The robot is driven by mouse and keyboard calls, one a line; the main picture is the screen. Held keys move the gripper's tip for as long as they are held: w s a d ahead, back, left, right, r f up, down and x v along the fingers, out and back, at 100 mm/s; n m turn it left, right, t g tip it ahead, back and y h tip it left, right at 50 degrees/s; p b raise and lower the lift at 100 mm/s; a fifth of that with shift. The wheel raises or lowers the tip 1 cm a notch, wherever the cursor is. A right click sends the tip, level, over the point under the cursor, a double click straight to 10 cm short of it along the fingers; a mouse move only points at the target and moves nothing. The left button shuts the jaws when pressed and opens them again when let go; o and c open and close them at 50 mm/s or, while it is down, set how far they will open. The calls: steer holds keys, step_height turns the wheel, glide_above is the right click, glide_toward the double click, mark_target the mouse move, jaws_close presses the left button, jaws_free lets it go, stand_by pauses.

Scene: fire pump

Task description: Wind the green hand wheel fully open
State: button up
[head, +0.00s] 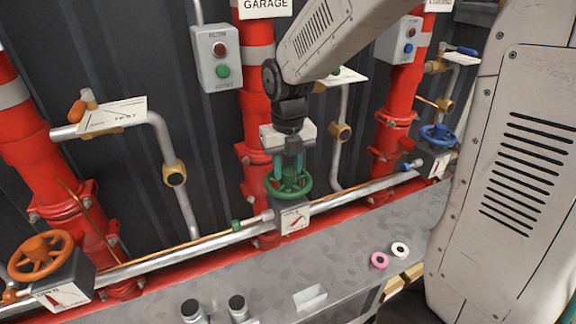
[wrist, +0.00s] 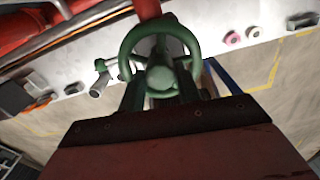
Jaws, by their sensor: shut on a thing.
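The green hand wheel (head: 289,184) sits on a grey gearbox with a dial plate (head: 294,219) in front of the middle red pipe. The dial's pointer shows red, but its reading is too small to tell. My gripper (head: 289,170) comes down on the wheel from above and is shut on it. In the wrist view the green wheel (wrist: 160,45) fills the upper middle, with its hub between my fingers (wrist: 160,95). The exact contact of the fingertips is partly hidden.
An orange hand wheel (head: 40,254) stands at the left and a blue one (head: 436,136) at the right. A control box (head: 217,57) hangs beside the middle pipe. Pink and white rings (head: 379,261) lie on the grey ledge (head: 240,275).

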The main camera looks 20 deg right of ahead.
steer(key=o, duration=1)
steer(key=shift+r, duration=0.1)
steer(key=shift+c, duration=0.2)
